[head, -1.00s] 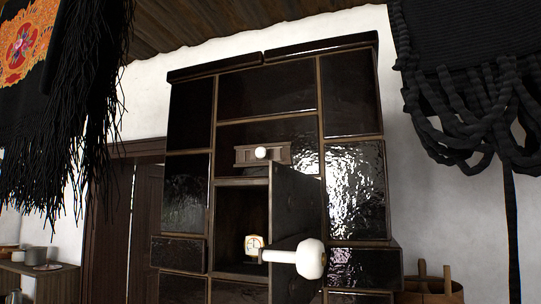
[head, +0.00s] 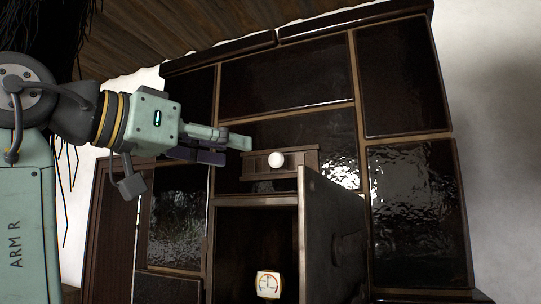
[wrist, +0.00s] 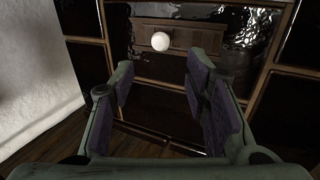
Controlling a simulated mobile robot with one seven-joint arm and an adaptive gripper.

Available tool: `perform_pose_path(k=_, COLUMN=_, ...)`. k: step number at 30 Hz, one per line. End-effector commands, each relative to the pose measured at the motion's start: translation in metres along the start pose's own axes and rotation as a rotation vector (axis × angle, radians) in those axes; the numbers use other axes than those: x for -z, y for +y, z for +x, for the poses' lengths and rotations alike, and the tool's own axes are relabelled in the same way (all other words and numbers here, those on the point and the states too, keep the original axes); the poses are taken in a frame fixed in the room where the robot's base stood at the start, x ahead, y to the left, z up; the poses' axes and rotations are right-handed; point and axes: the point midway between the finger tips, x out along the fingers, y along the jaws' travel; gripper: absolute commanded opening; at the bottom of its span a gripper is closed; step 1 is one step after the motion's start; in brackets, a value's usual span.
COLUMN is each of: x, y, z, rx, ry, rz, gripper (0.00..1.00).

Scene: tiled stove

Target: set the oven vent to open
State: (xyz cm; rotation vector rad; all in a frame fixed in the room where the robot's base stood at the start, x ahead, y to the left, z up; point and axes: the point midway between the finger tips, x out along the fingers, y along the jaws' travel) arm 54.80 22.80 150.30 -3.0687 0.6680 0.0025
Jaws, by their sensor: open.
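The oven vent (head: 254,168) is a dark slotted slider plate on the tiled stove, above the open oven compartment. Its round white knob (head: 276,160) sits near the middle of the plate. In the wrist view the vent (wrist: 143,38) and its knob (wrist: 161,41) show at the top, beyond my fingertips. My gripper (head: 232,150) is open and empty, to the left of the knob in the head view and apart from it. In the wrist view my gripper (wrist: 160,78) has its purple-padded fingers spread, with the knob between their lines.
The oven door (head: 333,240) stands open, sticking out below and right of the vent. A small white dial gauge (head: 268,284) is inside the oven compartment (head: 245,240). Black fringe hangs at the upper left, close to my arm.

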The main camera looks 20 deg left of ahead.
Motion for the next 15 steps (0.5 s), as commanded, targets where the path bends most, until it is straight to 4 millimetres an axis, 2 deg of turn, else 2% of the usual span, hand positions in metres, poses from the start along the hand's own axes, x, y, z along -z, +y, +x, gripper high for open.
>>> perform_pose_path(k=9, x=0.002, y=0.0, z=0.061, rx=-0.001, ry=0.0, rz=-0.001, gripper=0.43)
perform_pose_path(k=15, x=0.001, y=-0.001, z=0.085, rx=0.002, ry=0.001, rz=-0.002, gripper=0.43)
